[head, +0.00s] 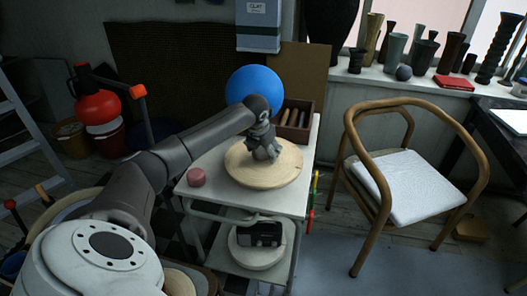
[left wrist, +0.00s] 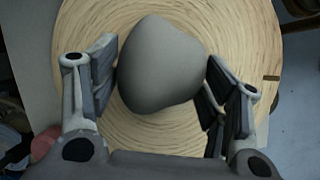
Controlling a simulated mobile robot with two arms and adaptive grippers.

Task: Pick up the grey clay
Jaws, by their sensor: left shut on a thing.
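The grey clay (left wrist: 160,65) is a smooth, rounded lump over the round wooden board (left wrist: 250,40) in the left wrist view. My left gripper (head: 263,138) is above the same board (head: 290,165) in the head view, pointing down. Its two fingers are shut on the clay from opposite sides. In the head view the fingers largely hide the clay. I cannot tell whether the clay still touches the board. My right gripper is not in view.
The board lies on a white cart (head: 215,205). A pink lump (head: 196,177) is at the cart's left, a tool box (head: 295,122) and blue ball (head: 254,85) behind. A wooden chair (head: 420,185) stands right. Shelf vases (head: 395,50) are farther back.

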